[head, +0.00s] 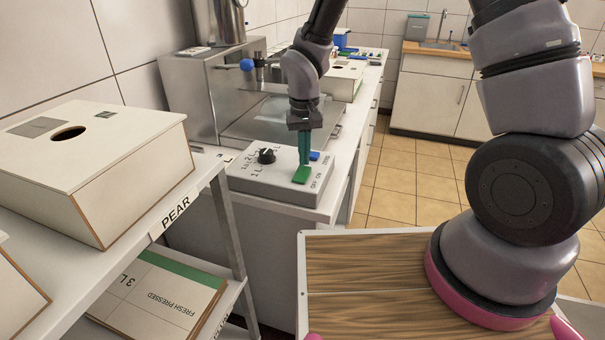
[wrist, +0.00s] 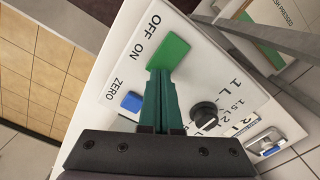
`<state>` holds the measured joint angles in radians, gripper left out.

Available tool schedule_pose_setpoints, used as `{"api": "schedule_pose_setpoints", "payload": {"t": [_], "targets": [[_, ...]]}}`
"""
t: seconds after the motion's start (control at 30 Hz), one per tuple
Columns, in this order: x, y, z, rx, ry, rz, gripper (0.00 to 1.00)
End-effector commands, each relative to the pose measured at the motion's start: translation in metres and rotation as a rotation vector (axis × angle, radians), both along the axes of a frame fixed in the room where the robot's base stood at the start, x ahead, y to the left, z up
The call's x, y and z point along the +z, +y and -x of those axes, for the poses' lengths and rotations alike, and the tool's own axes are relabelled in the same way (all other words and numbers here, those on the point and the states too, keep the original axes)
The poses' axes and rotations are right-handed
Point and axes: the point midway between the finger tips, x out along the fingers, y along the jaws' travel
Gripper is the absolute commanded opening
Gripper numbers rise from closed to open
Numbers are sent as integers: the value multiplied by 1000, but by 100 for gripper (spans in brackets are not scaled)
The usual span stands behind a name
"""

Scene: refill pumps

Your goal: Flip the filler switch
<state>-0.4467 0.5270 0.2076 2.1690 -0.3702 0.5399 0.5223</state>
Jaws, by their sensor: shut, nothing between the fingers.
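The filler switch (head: 300,176) is a green rocker on the grey-white control box, with OFF and ON printed beside it. It also shows in the wrist view (wrist: 169,50), at the upper middle. My gripper (head: 304,162) points down with its green fingers together and nothing between them. In the wrist view its fingertips (wrist: 161,73) overlap the near edge of the switch. I cannot tell whether they touch it. The control box (head: 250,186) also carries a black dial (head: 266,155) and a blue ZERO button (wrist: 132,101).
A metal filler machine (head: 190,95) with a blue-knobbed lever (head: 247,64) stands behind the box. A white box with a round hole (head: 95,165) sits on the shelf at left, above a PEAR label (head: 176,217). A wood-topped surface (head: 360,300) lies at front right. Tiled floor is open beyond.

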Motion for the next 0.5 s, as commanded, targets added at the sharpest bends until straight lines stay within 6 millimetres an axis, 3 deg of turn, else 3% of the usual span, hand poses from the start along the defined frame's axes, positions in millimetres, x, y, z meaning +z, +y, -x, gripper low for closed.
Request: {"api": "schedule_pose_setpoints", "payload": {"t": [0.5], "targets": [[-8, 0, 0, -1, 0, 0, 0]]}}
